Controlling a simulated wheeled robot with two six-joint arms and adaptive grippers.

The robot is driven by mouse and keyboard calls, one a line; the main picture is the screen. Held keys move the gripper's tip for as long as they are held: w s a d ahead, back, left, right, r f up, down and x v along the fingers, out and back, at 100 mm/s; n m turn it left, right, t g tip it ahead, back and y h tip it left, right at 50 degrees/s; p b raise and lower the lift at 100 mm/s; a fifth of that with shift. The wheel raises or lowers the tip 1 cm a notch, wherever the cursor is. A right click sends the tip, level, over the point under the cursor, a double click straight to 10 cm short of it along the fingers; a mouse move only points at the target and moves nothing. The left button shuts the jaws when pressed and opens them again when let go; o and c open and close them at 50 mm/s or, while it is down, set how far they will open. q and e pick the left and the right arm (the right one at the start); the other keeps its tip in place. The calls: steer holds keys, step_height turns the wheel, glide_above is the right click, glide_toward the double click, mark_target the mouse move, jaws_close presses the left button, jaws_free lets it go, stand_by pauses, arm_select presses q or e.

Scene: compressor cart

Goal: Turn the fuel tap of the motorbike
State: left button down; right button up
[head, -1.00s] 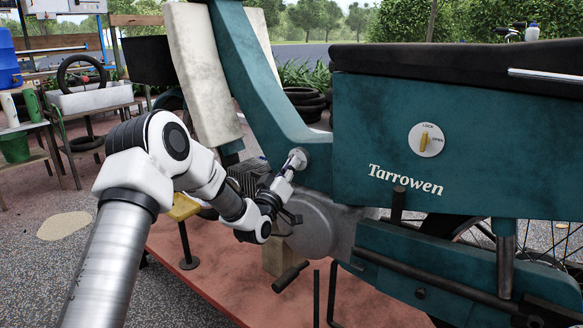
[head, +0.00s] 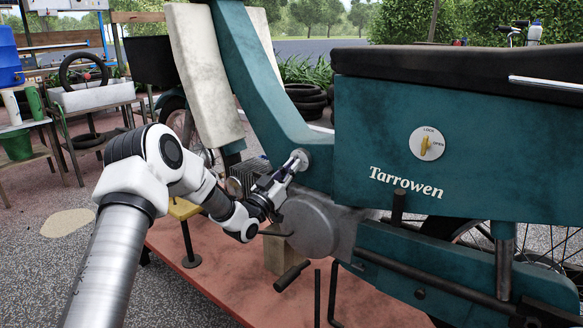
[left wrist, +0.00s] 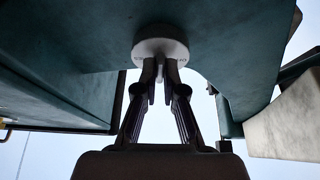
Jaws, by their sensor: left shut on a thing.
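The teal motorbike (head: 375,95) stands on a reddish platform. Its fuel tap (head: 303,157) is a small pale round disc low on the frame, left of the Tarrowen panel. My left gripper (head: 293,169) reaches it from the lower left. In the left wrist view the tap's disc (left wrist: 160,44) lies straight ahead, and the fingers of my left gripper (left wrist: 160,72) are shut on its small lever from both sides. The fingers partly hide the lever, and its exact angle is hard to tell. My right gripper is not in view.
A round LOCK/OPEN plate (head: 427,144) with a yellow knob is on the side panel. The engine cover (head: 311,225) and a pedal (head: 291,276) sit just below my left gripper. A pale leg shield (head: 203,75) rises behind my arm.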

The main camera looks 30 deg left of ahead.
arm_select(q)
steer(key=c, duration=1.3)
jaws_free()
steer(key=v, duration=1.2)
steer(key=shift+d+r, duration=0.1)
